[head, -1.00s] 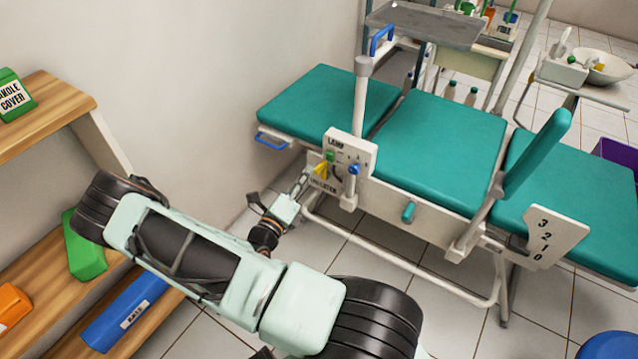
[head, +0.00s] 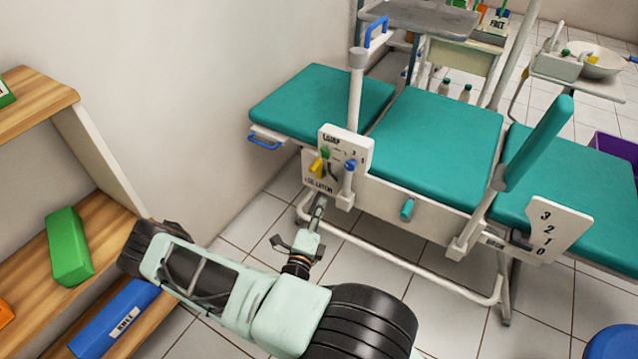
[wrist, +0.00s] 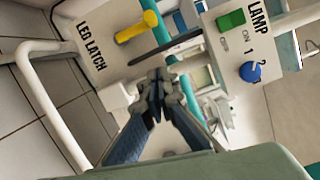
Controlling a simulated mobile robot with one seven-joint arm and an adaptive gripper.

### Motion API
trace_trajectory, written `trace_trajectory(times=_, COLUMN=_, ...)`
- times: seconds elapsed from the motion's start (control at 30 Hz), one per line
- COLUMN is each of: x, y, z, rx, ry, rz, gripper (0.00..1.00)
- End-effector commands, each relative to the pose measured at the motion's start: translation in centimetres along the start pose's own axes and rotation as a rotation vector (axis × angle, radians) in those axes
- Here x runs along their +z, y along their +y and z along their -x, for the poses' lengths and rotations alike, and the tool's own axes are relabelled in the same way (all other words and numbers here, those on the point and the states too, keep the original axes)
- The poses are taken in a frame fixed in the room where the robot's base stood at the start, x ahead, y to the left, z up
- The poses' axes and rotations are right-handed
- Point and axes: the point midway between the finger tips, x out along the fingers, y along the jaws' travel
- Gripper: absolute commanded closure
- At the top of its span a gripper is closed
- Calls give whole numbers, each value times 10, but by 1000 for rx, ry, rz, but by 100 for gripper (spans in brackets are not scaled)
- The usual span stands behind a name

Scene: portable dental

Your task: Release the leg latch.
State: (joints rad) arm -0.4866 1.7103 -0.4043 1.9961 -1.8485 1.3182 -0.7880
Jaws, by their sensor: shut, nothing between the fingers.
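The leg latch is a yellow handle (head: 316,166) on the white panel at the near side of the teal dental couch. In the wrist view the yellow handle (wrist: 137,27) sticks out beside the words LEG LATCH. My gripper (head: 319,202) is just below the panel in the head view. In the wrist view my gripper (wrist: 156,88) is shut and empty, with its fingertips below the yellow handle in the picture and apart from it. Part of the panel's lower lettering is too small to read in the head view.
The lamp panel has a green switch (wrist: 231,19) and a blue knob (wrist: 250,72) close to the latch. A white post (head: 356,95) rises behind it. A teal-tipped lever (head: 407,209) and a white lower rail (head: 400,262) lie to the right. Wooden shelves (head: 62,100) stand at left.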

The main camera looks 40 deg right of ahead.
Motion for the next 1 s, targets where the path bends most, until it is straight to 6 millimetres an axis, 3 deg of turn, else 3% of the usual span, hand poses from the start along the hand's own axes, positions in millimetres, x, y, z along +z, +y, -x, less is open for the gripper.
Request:
trace_trajectory(times=0.17, x=-1, y=1, z=-22, rx=-3, ry=2, rz=-2, gripper=100)
trace_trajectory(times=0.53, x=-2, y=1, z=-100, rx=-4, ry=3, rz=-2, gripper=100)
trace_trajectory(times=0.7, x=25, y=1, z=-105, rx=-2, ry=0, rz=-5, gripper=100)
trace_trajectory(times=1.0, x=39, y=0, z=-108, rx=-1, ry=1, rz=-1, gripper=100)
